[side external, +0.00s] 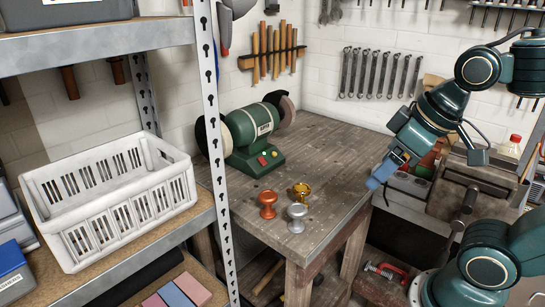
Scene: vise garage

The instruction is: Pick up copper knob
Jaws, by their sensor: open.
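The copper knob (267,204) stands upright on the wooden workbench (330,165), at the left of a small group. A silver knob (296,217) stands to its right, nearer the bench's front edge. A gold knob (301,192) stands behind the silver one. My gripper (373,184) is in the air at the right edge of the bench, well to the right of all three knobs. It is open and I see nothing in it. Its blue fingers point down and to the left.
A green bench grinder (255,139) stands behind the copper knob. A metal shelf post (214,150) rises at the left, beside a shelf with a white crate (112,200). The bench top between my gripper and the knobs is clear.

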